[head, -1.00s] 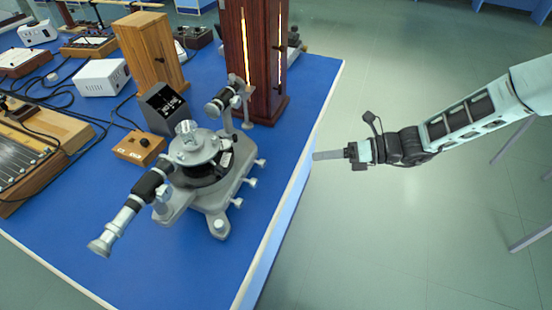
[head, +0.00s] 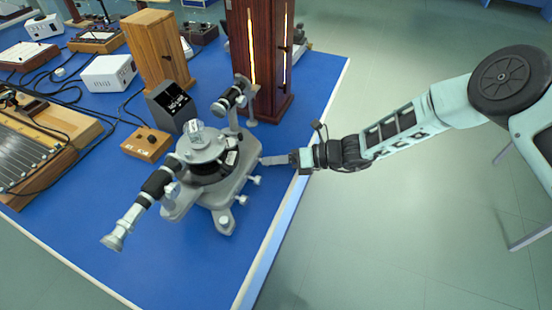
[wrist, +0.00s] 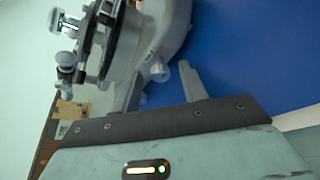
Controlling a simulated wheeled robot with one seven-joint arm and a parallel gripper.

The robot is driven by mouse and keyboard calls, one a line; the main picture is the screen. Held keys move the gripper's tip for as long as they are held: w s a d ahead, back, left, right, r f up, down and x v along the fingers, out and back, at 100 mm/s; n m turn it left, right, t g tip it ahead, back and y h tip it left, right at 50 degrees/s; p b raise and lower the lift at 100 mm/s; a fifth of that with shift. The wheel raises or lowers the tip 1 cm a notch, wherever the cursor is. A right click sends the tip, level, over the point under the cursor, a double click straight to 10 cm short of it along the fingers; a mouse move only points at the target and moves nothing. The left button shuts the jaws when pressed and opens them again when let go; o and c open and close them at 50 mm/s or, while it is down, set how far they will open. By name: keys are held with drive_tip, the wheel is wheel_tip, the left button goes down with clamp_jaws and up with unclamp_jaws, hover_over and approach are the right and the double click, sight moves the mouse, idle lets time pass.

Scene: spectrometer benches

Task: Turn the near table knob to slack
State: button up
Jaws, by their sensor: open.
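The spectrometer (head: 205,170) stands on the blue bench, with a round table (head: 202,146) on top and a telescope (head: 150,190) pointing to the front left. Small silver knobs stick out from its right side, one in the middle (head: 254,180) and one nearer the front (head: 242,199). My gripper (head: 264,161) reaches in from the right, just beside the far end of that row. In the wrist view its two fingers (wrist: 162,74) are apart, and a silver knob (wrist: 159,72) shows between them. I cannot tell whether they touch it. No knob's turn is readable.
A dark wooden cabinet (head: 262,60) with a bright slit stands behind the spectrometer. A wooden box with knobs (head: 146,144) and a dark display unit (head: 171,106) are at its left. The bench's right edge (head: 285,215) runs under my arm; open floor lies beyond.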

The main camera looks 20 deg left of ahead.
clamp_jaws()
drive_tip(key=n+t, duration=0.2)
drive_tip(key=n, duration=0.1)
drive_tip(key=shift+s+r+h+b, duration=0.15)
drive_tip(key=shift+s+h+b, duration=0.05)
drive_tip(key=shift+h+b, duration=0.1)
drive_tip(key=n+t, duration=0.2)
drive_tip(key=n, duration=0.1)
drive_tip(key=shift+s+p, duration=0.25)
drive_tip(key=shift+p, duration=0.05)
drive_tip(key=shift+s+n+t, duration=0.2)
drive_tip(key=shift+n+t, duration=0.6)
drive_tip(key=shift+n, duration=0.4)
drive_tip(key=shift+s+n+t+b, duration=0.1)
drive_tip(key=shift+n+t+b, duration=0.8)
drive_tip(key=shift+n, duration=0.4)
